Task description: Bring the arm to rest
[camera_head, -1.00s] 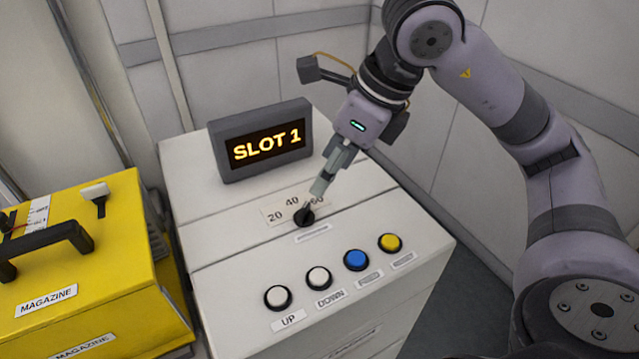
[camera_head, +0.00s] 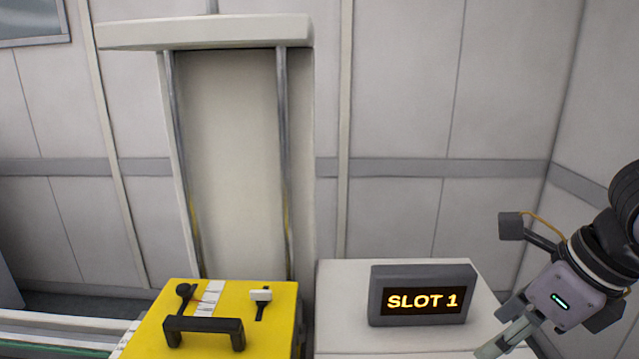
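My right gripper (camera_head: 505,338) comes in from the right edge, in front of the white cabinet (camera_head: 340,300) and just right of the display box (camera_head: 422,271) that reads SLOT 1. Its fingers point down and left and look close together, with nothing seen between them. The fingertips are near the bottom edge of the picture. The cabinet's knob and buttons are out of view. My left gripper does not show.
A yellow magazine box (camera_head: 270,325) with a black handle (camera_head: 203,331) stands left of the cabinet. Behind it rises a tall pale frame with two metal rails (camera_head: 283,160). A pale rail or conveyor (camera_head: 60,328) lies at the lower left. A grey-banded wall closes the back.

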